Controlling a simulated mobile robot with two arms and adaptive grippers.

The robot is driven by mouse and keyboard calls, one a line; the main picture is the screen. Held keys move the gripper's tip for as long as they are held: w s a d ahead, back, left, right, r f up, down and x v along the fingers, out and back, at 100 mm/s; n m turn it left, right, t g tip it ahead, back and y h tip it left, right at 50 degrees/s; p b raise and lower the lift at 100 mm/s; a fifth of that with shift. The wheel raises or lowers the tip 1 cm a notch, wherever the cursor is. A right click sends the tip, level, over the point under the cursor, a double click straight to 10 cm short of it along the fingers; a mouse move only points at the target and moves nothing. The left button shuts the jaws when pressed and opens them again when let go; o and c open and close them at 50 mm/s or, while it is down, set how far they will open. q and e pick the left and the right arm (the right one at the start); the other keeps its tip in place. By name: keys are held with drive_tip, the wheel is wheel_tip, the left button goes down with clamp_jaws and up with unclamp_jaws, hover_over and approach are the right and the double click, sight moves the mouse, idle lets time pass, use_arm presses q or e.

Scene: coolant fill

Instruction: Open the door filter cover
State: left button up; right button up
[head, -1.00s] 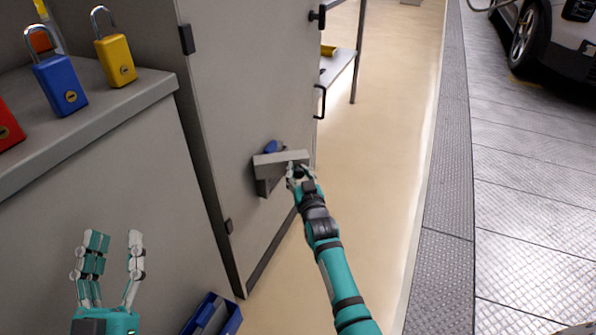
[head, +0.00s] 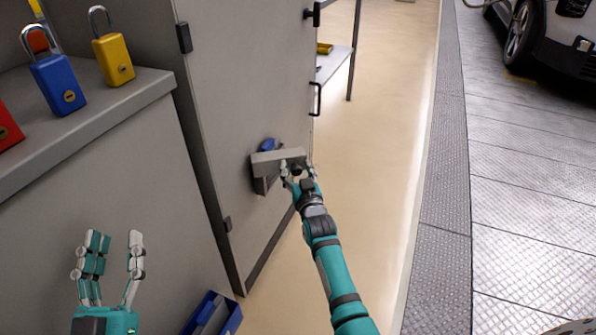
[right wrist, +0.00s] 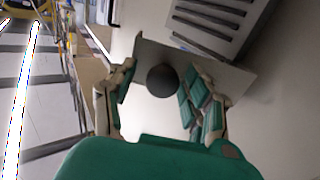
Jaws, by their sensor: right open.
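The grey filter cover (head: 277,162) sticks out from the grey cabinet door (head: 240,110). In the right wrist view its plate (right wrist: 150,48) carries a dark round knob (right wrist: 162,80). My right gripper (head: 298,172) is at the cover's right end. In the right wrist view, its open fingers (right wrist: 160,98) stand on both sides of the knob; I cannot tell whether they touch it. My left gripper (head: 113,243) is open and empty at the lower left, away from the door.
Padlocks, among them a blue one (head: 57,85) and a yellow one (head: 114,60), stand on the grey cabinet top (head: 85,122) at left. A blue bin (head: 213,315) sits on the floor below. The door has a black handle (head: 316,99). Floor (head: 375,200) to the right is clear.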

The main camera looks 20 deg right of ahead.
drive_tip(key=s+a, duration=0.1)
drive_tip(key=s, duration=1.1)
drive_tip(key=shift+a, duration=0.2)
